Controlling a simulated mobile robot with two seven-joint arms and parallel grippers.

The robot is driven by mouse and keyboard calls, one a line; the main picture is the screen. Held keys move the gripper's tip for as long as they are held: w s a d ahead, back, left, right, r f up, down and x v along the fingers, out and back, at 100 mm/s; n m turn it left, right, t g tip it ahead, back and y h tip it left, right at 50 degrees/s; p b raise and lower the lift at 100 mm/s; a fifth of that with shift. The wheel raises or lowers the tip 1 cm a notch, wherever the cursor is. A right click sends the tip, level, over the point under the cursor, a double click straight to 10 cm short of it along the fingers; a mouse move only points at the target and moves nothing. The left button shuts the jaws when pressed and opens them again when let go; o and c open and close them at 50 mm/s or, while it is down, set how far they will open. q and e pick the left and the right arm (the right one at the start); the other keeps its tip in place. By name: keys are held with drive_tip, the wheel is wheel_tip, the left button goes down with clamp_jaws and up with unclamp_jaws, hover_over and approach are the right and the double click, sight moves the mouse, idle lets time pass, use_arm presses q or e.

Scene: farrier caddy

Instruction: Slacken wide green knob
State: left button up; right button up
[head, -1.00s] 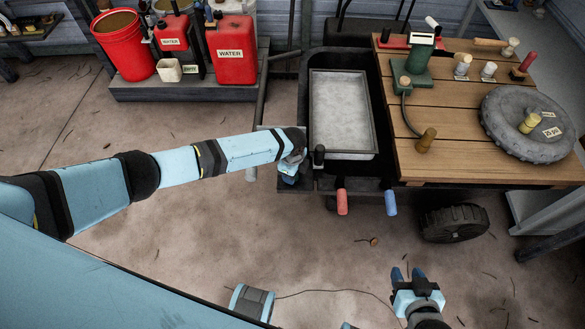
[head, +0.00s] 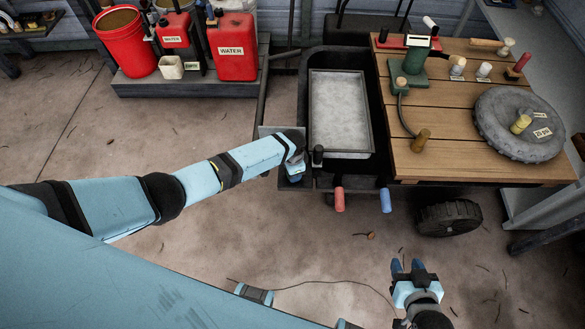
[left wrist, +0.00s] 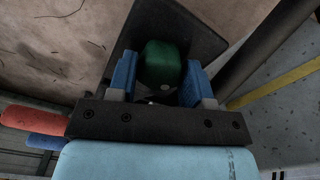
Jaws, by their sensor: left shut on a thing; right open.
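The green knob (left wrist: 162,64) shows in the left wrist view, between the two blue fingers of my left gripper (left wrist: 158,80). The fingers are shut on it, one on each side. Behind the knob is a dark flat plate (left wrist: 185,32). In the head view my left gripper (head: 294,176) is at the front left corner of the caddy, and its own wrist hides the knob there. My right gripper (head: 407,268) is open and empty, low over the floor in front of the caddy.
A red handle (head: 339,200) and a blue handle (head: 385,200) stick out at the caddy's front. A black upright knob (head: 318,155) stands close right of my left gripper. A grey tray (head: 371,154) and a wooden top (head: 440,165) lie beyond.

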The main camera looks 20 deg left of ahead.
use_arm(q)
drive_tip(key=shift+n, duration=0.4)
drive_tip(key=o, duration=0.9)
drive_tip(key=shift+r, duration=0.2)
drive_tip(key=shift+r+p, duration=0.85)
drive_tip(key=shift+r, duration=5.9)
